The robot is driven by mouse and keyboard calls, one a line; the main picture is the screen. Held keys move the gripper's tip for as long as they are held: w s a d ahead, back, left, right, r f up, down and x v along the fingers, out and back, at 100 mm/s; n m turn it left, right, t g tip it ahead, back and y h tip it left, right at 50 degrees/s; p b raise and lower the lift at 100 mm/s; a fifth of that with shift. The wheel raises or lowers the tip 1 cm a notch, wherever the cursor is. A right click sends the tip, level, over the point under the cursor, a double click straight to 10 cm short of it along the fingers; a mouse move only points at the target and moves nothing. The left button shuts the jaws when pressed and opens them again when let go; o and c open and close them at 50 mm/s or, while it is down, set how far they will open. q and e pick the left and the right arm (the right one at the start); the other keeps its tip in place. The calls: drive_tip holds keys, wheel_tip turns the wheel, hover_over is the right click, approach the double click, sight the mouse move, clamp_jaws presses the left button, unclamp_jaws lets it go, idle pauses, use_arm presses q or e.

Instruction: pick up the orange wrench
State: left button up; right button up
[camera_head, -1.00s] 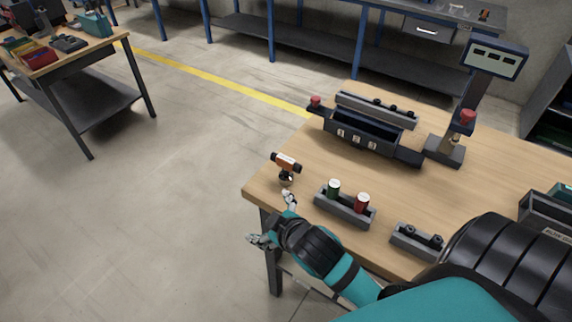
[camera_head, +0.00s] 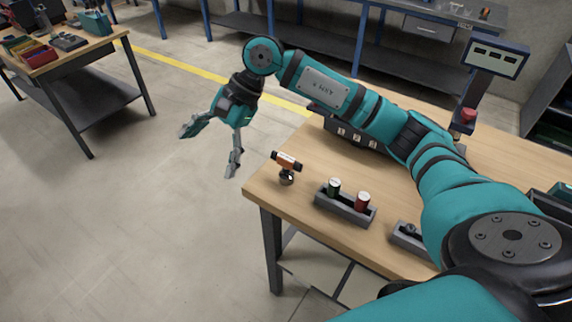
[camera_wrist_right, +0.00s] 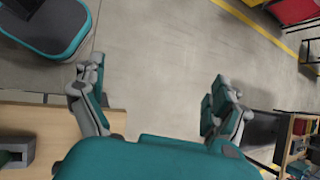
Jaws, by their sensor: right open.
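An orange tool with dark ends (camera_head: 286,161) sits on a small dark stand at the near left corner of the wooden workbench (camera_head: 262,188). It is the only orange item I see there; its shape is too small to confirm as a wrench. My right gripper (camera_head: 211,150) is open and empty, up and to the left of the tool in the head view, past the bench corner and apart from the tool. In the right wrist view the open gripper (camera_wrist_right: 157,78) has only floor between its fingers. The orange tool does not show there. My left gripper is not in view.
A grey holder (camera_head: 345,207) with a green and a red cylinder stands right of the tool. My right arm partly covers a grey fixture (camera_head: 350,134) behind. A screen on a post (camera_head: 495,58) stands at the back right.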

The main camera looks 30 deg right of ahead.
drive_tip(key=w+d+h, duration=0.1)
drive_tip(key=d+h, duration=0.2)
drive_tip(key=d, duration=0.5)
drive_tip(key=h, duration=0.4)
approach(286, 157)
drive_tip(key=shift+g, duration=0.4)
drive_tip(key=f+p, duration=0.1)
drive_tip(key=f, duration=0.1)
drive_tip(key=f+p, duration=0.1)
drive_tip(key=w+f+p, duration=0.1)
drive_tip(key=f, duration=0.1)
drive_tip(key=shift+d+f, duration=0.1)
drive_tip(key=shift+f, duration=0.3)
drive_tip(key=f+p, duration=0.1)
drive_tip(key=f, duration=0.1)
drive_tip(key=f+p, duration=0.2)
drive_tip(key=f, duration=0.1)
drive_tip(key=shift+s+a, duration=0.2)
drive_tip(key=shift+f, duration=0.2)
drive_tip(key=c, duration=1.4)
